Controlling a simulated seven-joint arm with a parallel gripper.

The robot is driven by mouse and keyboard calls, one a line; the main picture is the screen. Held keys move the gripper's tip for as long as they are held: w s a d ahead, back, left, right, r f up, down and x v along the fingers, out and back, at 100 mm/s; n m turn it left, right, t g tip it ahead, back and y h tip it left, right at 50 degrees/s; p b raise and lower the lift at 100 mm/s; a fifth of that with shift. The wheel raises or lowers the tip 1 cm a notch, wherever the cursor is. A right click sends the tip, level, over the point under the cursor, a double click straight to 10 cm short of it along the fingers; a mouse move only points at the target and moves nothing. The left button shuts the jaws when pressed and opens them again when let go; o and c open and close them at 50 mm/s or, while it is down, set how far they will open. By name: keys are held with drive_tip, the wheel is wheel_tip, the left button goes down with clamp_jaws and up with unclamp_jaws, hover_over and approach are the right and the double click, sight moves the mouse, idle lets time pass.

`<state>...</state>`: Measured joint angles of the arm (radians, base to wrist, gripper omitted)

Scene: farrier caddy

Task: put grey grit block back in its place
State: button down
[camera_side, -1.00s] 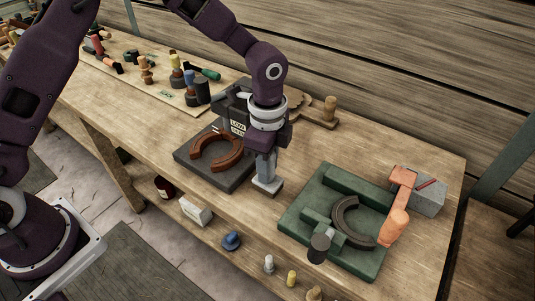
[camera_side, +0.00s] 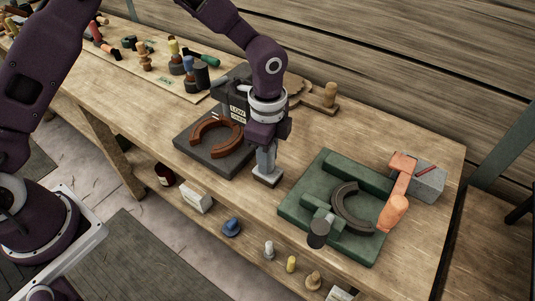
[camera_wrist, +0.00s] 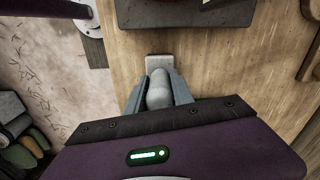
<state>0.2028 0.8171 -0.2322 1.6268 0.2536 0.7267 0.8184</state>
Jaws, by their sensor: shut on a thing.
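The grey grit block (camera_side: 268,180) is a light grey piece with a flat rectangular foot and a rounded upper part. In the wrist view the foot (camera_wrist: 159,62) sticks out beyond the fingers, and the rounded part lies between them. My gripper (camera_side: 267,165) points down and is shut on the block's upper part; it also shows in the wrist view (camera_wrist: 158,92). The block is over the bare wood between the dark slab and the green tray. I cannot tell whether its foot touches the table.
A dark slab (camera_side: 188,143) with a brown horseshoe (camera_side: 204,135) is left of my gripper. A green tray (camera_side: 334,165) on the right holds a dark horseshoe (camera_side: 349,207) and a black-ended tool (camera_side: 318,234). An orange tool (camera_side: 401,180) leans by a grey box (camera_side: 430,181).

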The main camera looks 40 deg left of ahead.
drive_tip(key=shift+f, duration=0.2)
drive_tip(key=c, duration=1)
unclamp_jaws()
wheel_tip(320, 180, up, 7)
drive_tip(key=shift+r, duration=0.1)
drive_tip(key=shift+r, duration=2.15)
drive_tip(key=shift+r, duration=2.3)
